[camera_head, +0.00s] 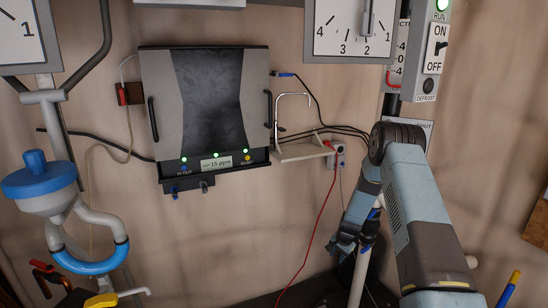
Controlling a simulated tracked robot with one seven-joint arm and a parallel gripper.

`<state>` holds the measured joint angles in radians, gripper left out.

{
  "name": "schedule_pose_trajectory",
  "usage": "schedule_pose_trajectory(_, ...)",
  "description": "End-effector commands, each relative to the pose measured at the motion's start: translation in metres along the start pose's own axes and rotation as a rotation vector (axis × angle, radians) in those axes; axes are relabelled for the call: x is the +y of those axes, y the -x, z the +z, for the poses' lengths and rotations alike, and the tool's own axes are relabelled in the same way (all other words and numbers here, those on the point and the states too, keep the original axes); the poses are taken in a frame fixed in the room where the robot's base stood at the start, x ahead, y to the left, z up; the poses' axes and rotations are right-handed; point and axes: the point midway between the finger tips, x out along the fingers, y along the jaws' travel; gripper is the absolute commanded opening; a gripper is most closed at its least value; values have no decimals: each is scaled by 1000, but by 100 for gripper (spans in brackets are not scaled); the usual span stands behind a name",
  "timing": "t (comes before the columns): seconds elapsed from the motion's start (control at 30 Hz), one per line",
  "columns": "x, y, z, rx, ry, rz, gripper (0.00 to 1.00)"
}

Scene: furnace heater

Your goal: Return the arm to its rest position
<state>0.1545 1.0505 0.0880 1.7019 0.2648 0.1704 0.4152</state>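My blue-grey arm rises at the right of the head view and bends over at a dark joint near the wall panels. Its forearm hangs down behind the near link. My gripper (343,246) is the dark part at the lower end, low in the picture and right of the middle. It is small and dark, and I cannot tell whether its fingers are apart or together. I see nothing clearly held in it. A pale pipe passes close to it.
A grey and black heater unit (205,105) with lit green lamps hangs on the wall. A small shelf (303,151) and a red cable (322,222) are left of my arm. A blue-capped pipe assembly (40,182) stands left. An ON/OFF switch panel (434,50) is upper right.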

Motion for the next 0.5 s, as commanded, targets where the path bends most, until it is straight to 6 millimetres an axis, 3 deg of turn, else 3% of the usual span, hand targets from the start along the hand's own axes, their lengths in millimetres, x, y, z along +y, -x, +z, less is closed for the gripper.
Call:
schedule_pose_trajectory(0.03, -8, 23, -3, 8, 21, -7, 40)
schedule_pose_trajectory(0.1, -16, 50, -5, 13, 50, -12, 40)
schedule_pose_trajectory(0.5, -45, 202, 4, 47, 200, -33, 40)
